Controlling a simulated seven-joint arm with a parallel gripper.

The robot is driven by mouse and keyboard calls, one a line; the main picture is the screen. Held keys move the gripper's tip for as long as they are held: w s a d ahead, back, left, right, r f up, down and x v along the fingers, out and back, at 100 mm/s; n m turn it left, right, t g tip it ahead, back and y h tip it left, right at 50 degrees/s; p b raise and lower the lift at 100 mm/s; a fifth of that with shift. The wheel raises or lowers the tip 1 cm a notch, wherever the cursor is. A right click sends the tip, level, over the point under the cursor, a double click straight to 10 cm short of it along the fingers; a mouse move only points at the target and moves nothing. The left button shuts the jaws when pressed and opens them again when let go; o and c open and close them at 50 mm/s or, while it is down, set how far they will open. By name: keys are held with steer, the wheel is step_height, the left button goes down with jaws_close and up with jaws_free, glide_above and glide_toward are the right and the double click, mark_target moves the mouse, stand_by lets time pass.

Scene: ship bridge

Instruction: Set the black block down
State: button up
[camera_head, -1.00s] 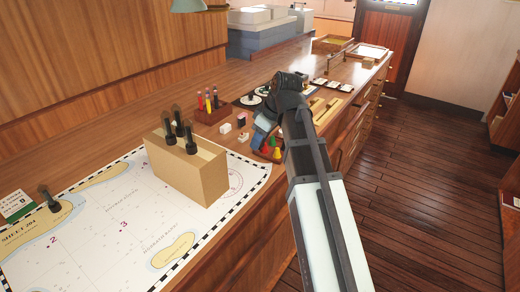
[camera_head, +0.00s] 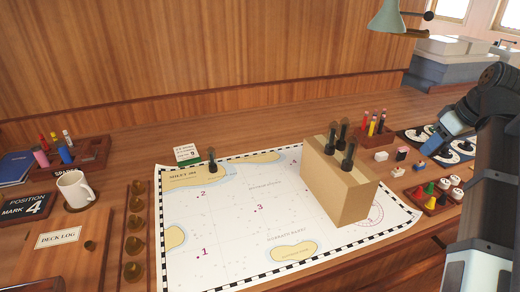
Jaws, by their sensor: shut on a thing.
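My gripper (camera_head: 428,149) is at the right, low over the desk, pointing down and to the left beside the small blocks. It is shut on a small dark thing at its tip, which I take for the black block; its shape is mostly hidden by the gripper. A separate small dark block with a pale side (camera_head: 402,154) stands on the desk just left of the gripper. A white block (camera_head: 380,156) is left of that, and a blue-and-white block (camera_head: 420,166) lies just below the gripper.
A tan box with black-knobbed pegs (camera_head: 338,185) stands on the chart (camera_head: 230,230). A pen rack (camera_head: 375,135) is behind the blocks; a tray of coloured pieces (camera_head: 432,198) is in front. A mug (camera_head: 75,188) and brass weights (camera_head: 135,230) are at left. Mid-chart is clear.

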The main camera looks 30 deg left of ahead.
steer(key=w+a+r+n, duration=0.15)
steer(key=w+a, duration=0.25)
steer(key=a, duration=0.5)
steer(key=w+a+r+n, duration=0.15)
steer(key=w+a, duration=0.25)
steer(key=a, duration=0.5)
steer(key=w+a+n+g+y, duration=0.1)
steer(key=w+a+n+g, duration=0.1)
steer(key=a, duration=2.2)
steer(key=s+a+f+n, duration=0.1)
steer(key=s+a+n, duration=0.15)
steer(key=a, duration=1.05)
steer(key=s+a+n, duration=0.1)
steer(key=s+a, duration=0.3)
steer(key=a, duration=0.9)
steer(key=shift+g, duration=0.4)
steer(key=shift+d+f, duration=0.15)
steer(key=shift+f, duration=5.1)
steer(key=shift+d+f, duration=0.15)
steer(key=shift+f, duration=5.05)
steer(key=shift+f, duration=0.1)
steer(key=o, duration=1)
